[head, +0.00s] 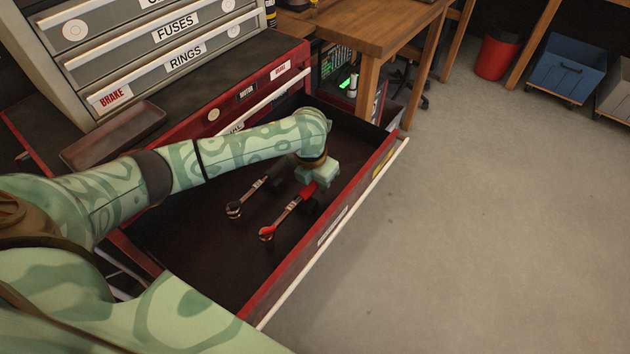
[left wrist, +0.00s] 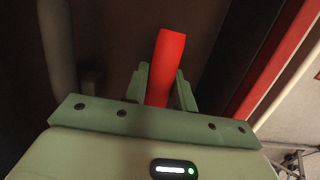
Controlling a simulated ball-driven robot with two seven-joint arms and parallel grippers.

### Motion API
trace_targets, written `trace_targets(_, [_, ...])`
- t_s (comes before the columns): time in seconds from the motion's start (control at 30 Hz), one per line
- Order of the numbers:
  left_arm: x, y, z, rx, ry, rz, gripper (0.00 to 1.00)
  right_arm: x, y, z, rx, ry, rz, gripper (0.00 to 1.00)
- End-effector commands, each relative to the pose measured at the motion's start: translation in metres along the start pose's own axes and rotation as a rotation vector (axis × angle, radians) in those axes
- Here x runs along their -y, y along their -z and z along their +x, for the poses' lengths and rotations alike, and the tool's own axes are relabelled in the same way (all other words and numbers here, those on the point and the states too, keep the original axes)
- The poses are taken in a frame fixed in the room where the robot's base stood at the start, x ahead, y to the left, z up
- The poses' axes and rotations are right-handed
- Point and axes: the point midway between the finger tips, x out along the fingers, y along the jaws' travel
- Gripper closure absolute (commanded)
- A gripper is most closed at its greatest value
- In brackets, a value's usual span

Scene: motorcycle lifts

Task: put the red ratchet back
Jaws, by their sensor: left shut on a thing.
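The red ratchet (head: 290,208) has a red handle and a metal head with a red mark. It is inside the open drawer (head: 200,270), its head towards the lower left. My left gripper (head: 314,184) is shut on its handle end. In the left wrist view the red handle (left wrist: 167,60) stands between the two fingers of my left gripper (left wrist: 161,78). I cannot tell whether the ratchet touches the drawer floor. A second, dark-handled ratchet (head: 246,196) lies to its left in the drawer; a dark handle (left wrist: 57,45) shows left in the wrist view. My right gripper is not in view.
The red drawer front with its pale handle rail (head: 340,228) bounds the right side. A grey labelled drawer cabinet (head: 165,45) and a brown tray (head: 115,135) stand at the upper left. A wooden table (head: 365,30) is behind.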

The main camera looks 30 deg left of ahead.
Motion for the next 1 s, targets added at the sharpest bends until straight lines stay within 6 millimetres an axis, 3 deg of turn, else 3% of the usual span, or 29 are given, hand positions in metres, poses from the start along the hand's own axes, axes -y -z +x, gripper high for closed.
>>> trace_targets(1.0, [0.0003,-0.0033,0.0076,0.000,0.000,0.001,1.00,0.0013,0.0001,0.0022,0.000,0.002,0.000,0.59])
